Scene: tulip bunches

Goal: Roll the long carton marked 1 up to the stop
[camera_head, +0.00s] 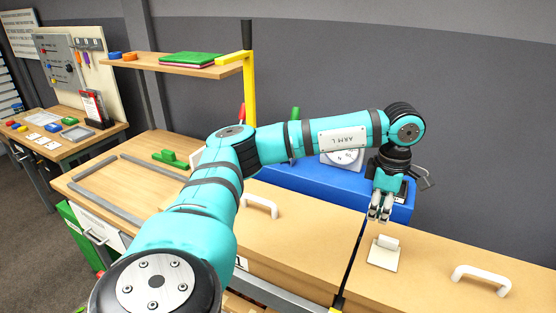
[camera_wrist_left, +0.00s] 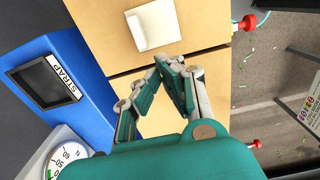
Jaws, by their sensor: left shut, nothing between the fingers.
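My left arm hides part of the worktop. My right gripper is not in view.
Grey rails (camera_head: 107,201) and a green part (camera_head: 172,158) lie at left. A shelf (camera_head: 172,63) rises behind.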

